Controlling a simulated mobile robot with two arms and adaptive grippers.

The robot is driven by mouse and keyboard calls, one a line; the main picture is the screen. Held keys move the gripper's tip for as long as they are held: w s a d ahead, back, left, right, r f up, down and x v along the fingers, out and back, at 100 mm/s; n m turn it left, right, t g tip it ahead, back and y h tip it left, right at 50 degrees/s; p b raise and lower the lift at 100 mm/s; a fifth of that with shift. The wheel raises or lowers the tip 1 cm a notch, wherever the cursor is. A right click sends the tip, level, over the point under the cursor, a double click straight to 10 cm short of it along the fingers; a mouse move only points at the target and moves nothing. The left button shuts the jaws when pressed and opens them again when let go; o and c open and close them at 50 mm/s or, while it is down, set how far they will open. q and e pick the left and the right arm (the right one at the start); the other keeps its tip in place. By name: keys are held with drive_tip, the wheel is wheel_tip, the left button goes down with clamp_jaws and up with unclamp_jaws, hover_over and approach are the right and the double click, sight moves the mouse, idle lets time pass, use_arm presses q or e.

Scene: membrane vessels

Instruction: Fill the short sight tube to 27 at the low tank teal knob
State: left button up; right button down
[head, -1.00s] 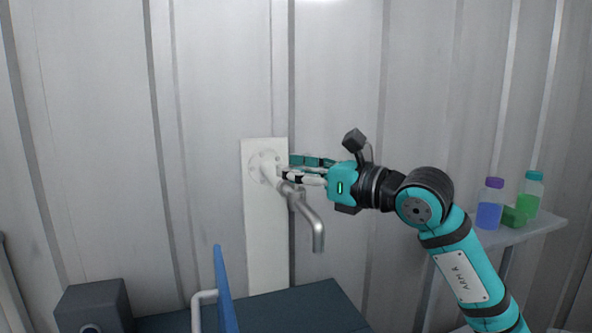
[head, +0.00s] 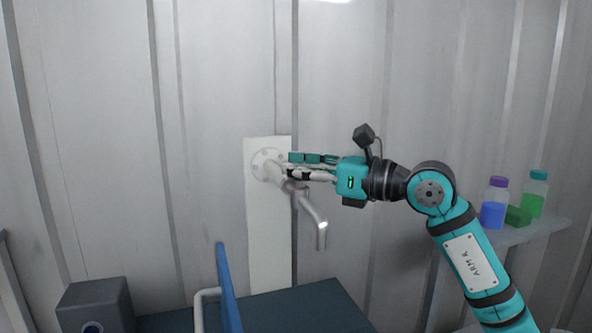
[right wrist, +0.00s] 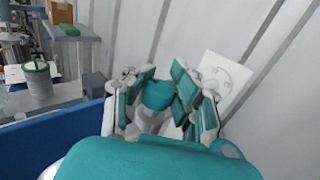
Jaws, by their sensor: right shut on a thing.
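A grey metal tap (head: 312,215) with a bent spout comes out of a round flange on a pale wall panel (head: 268,245). My right gripper (head: 289,168) is at the tap's body, just right of the flange, with its fingers pointing left. In the right wrist view a teal knob (right wrist: 157,95) sits between the fingers of the right gripper (right wrist: 160,82), which is shut on it. In the head view the fingers hide the knob. I cannot make out a sight tube or its scale in either view. My left gripper is out of view.
A shelf (head: 535,233) at the right holds a blue bottle (head: 493,212), a green bottle (head: 534,200) and a green block (head: 517,216).

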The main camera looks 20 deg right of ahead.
drive_tip(key=n+g+y, duration=0.2)
drive_tip(key=g, duration=0.1)
drive_tip(key=shift+f+n+g+y, duration=0.1)
drive_tip(key=shift+n+g+y, duration=0.2)
drive_tip(key=n+g+y, duration=0.1)
drive_tip(key=n+g, duration=0.1)
drive_tip(key=g, duration=0.1)
drive_tip(key=shift+n+g+y+p, duration=0.3)
drive_tip(key=shift+n+y, duration=0.1)
drive_tip(key=n+g, duration=0.1)
drive_tip(key=n+g+p, duration=0.1)
drive_tip(key=g, duration=0.1)
drive_tip(key=n+g+p, duration=0.1)
drive_tip(key=g, duration=0.1)
drive_tip(key=shift+s+r+y, duration=0.1)
drive_tip(key=shift+r+y, duration=0.2)
drive_tip(key=shift+y, duration=0.1)
drive_tip(key=shift+s+f+n+g+p, duration=0.1)
drive_tip(key=shift+n+g+p, duration=0.95)
drive_tip(key=shift+g, duration=0.65)
drive_tip(key=shift+n, duration=0.25)
